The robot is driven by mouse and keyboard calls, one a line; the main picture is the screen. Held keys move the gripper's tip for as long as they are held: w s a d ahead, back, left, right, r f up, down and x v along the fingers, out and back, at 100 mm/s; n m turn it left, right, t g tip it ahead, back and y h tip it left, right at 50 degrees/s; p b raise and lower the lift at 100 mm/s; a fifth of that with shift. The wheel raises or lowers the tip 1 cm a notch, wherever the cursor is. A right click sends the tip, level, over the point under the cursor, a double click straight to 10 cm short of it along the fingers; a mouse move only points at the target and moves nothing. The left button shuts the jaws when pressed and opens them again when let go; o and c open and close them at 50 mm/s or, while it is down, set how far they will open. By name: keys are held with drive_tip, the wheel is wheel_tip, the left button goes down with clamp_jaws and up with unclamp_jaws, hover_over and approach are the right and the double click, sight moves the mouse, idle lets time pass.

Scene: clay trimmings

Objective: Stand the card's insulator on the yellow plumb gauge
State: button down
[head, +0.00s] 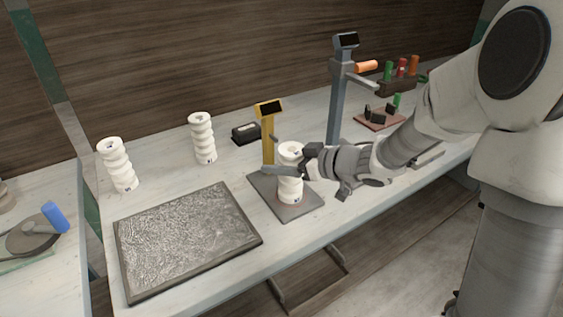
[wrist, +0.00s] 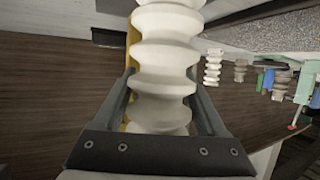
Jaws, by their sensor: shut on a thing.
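My gripper (head: 302,172) is shut on a white ribbed insulator (head: 290,187), with one finger on each side of it. The insulator looks upright and is over the grey base plate (head: 298,213) of the yellow plumb gauge (head: 268,138). I cannot tell whether its foot touches the plate. In the wrist view the held insulator (wrist: 163,75) fills the space between the fingers, and part of the yellow post shows behind it. Two more white insulators stand on the table, one at the far left (head: 118,166) and one left of the gauge (head: 202,140). I cannot make out a card.
A framed grey textured slab (head: 187,240) lies at the front left. A small black box (head: 245,133) is behind the gauge. A tall grey stand (head: 337,105) with an orange handle rises to the right. Coloured cylinders in a rack (head: 398,87) stand at the back right.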

drive_tip(key=shift+f, duration=0.1)
unclamp_jaws()
drive_tip(key=shift+d+r, duration=0.1)
drive_tip(key=shift+r, duration=0.1)
drive_tip(key=p+v, duration=0.4)
drive_tip(key=v, duration=0.7)
drive_tip(key=shift+s+d, duration=0.2)
drive_tip(key=shift+d, duration=0.15)
drive_tip(key=shift+r, duration=0.2)
